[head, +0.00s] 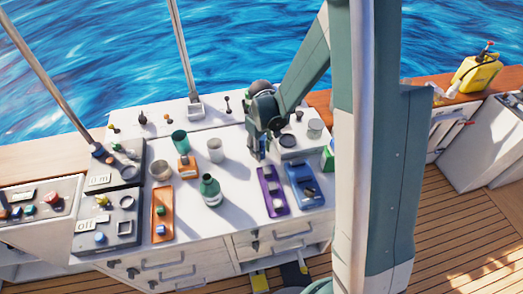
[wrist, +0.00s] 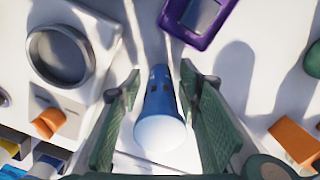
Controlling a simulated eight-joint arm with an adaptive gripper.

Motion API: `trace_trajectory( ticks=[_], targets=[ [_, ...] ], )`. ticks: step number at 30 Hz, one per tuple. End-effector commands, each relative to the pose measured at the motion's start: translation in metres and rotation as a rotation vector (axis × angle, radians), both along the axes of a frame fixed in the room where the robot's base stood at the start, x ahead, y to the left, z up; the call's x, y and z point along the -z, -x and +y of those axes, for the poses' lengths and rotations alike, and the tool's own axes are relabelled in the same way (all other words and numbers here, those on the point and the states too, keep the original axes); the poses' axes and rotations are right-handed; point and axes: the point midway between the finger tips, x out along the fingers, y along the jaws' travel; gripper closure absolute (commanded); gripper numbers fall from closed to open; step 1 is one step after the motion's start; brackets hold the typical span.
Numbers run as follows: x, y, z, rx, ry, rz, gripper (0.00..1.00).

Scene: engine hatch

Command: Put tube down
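A blue tube (wrist: 160,98) with a white rounded end (wrist: 160,134) is between the two fingers of my gripper (wrist: 158,105) in the wrist view. The fingers are apart, with light gaps between them and the tube's sides. The tube's white end faces the camera; I cannot tell whether its far end touches the white counter. In the head view my gripper (head: 260,150) points down over the counter's right half, and the tube is too small to make out clearly there.
A purple tray (head: 272,191) and a blue tray (head: 305,186) lie in front to the right. A green bottle (head: 210,190), grey cup (head: 215,150) and orange tray (head: 162,215) stand left on the white counter (head: 240,215). A round grey dish (wrist: 60,55) is close by.

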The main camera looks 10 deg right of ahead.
Motion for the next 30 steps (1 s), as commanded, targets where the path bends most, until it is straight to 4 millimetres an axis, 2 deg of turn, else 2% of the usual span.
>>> trace_trajectory(
  ticks=[11, 30],
  targets=[
    [-0.018, 0.0, 0.0, 0.0, 0.0, 0.0, 0.65],
    [-0.094, 0.0, 0.0, 0.0, 0.0, 0.0, 0.65]
  ],
)
